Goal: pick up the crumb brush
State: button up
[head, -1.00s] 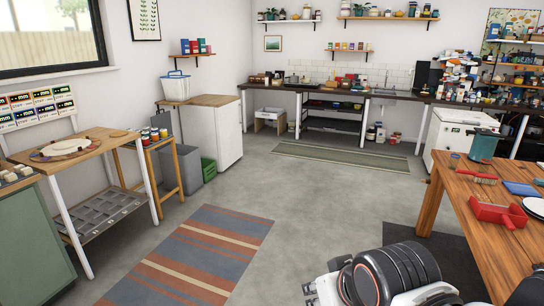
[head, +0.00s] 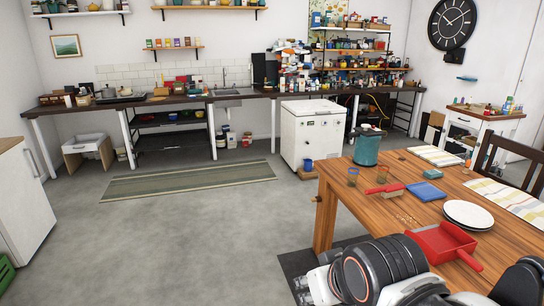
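The crumb brush (head: 384,189) has a red handle and pale bristles. It lies on the wooden table (head: 345,212) at the right, between two small cups and a blue folded cloth. My arm shows at the bottom of the view, in front of the table. What looks like my gripper (head: 305,286) is at the arm's left end, low and well apart from the brush. Its fingers are too unclear to tell whether they are open or shut.
A red dustpan (head: 442,245) lies near the table's front edge, beside stacked white plates (head: 468,214). Crumbs (head: 408,220) lie near the brush. A teal canister (head: 367,147) stands at the far edge. A chair (head: 515,160) is at the right. The floor (head: 190,235) at left is clear.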

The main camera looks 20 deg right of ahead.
aim_at(393, 189)
jog(key=i+z, duration=0.25)
jog(key=i, duration=0.2)
jog(key=i+j+z, duration=0.2)
jog(key=i, duration=0.25)
jog(key=i+j+z, duration=0.25)
jog(key=i, duration=0.2)
jog(key=i+j+z, duration=0.2)
jog(key=i, duration=0.25)
jog(key=i+j+z, duration=0.15)
jog(key=z, duration=0.3)
jog(key=i+j+z, duration=0.25)
jog(key=z, duration=0.2)
jog(key=i+j+z, duration=0.3)
jog(key=z, duration=0.15)
jog(key=i+j+z, duration=0.15)
jog(key=j+z, duration=0.75)
jog(key=i+j+z, duration=0.1)
jog(key=j+z, duration=0.35)
jog(key=j, duration=0.25)
jog(key=i, duration=0.05)
